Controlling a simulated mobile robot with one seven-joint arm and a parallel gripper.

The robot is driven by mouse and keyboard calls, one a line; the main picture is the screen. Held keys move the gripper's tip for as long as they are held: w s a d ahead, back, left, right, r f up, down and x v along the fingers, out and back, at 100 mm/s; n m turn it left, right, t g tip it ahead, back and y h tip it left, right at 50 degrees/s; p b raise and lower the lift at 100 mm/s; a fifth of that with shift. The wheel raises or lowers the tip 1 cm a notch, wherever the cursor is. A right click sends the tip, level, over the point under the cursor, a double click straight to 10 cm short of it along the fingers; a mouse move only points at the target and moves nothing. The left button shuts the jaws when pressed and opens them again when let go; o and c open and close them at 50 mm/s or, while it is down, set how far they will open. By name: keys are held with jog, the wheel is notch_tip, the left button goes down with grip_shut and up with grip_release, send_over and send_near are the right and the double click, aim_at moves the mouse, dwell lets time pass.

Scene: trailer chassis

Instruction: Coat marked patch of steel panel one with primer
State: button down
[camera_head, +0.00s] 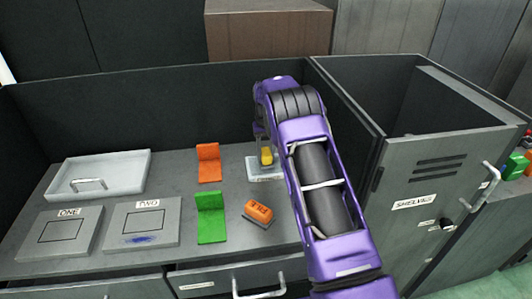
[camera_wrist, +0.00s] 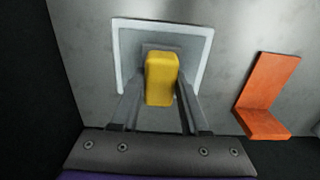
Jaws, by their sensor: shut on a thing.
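Steel panel one (camera_head: 62,250), a grey plate labelled ONE, lies at the left of the bench. Its marked patch (camera_head: 60,231) is a dark square outline with bare grey inside. My gripper (camera_wrist: 160,88) is shut on a yellow block-shaped tool (camera_wrist: 161,75), which also shows in the head view (camera_head: 266,156). The tool is over a small white-rimmed tray (camera_wrist: 117,60) at the back right of the bench, in the head view too (camera_head: 253,178). I cannot tell whether its underside touches the tray. My arm hides part of the tray in the head view.
Panel two (camera_head: 160,245) has a blue smear below its outline. An orange labelled block (camera_head: 258,211), orange (camera_head: 208,164) and green (camera_head: 211,220) L-shaped pieces, and a pale handled tray (camera_head: 125,172) share the bench. Dark walls and a tall cabinet (camera_head: 440,190) bound it.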

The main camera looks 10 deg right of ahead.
aim_at(266, 152)
jog(key=shift+f+b, duration=0.35)
jog(key=shift+f, duration=0.25)
dwell(1.4)
jog(key=shift+r, duration=0.1)
jog(key=shift+r+p, duration=0.8)
jog(key=shift+r, duration=2.65)
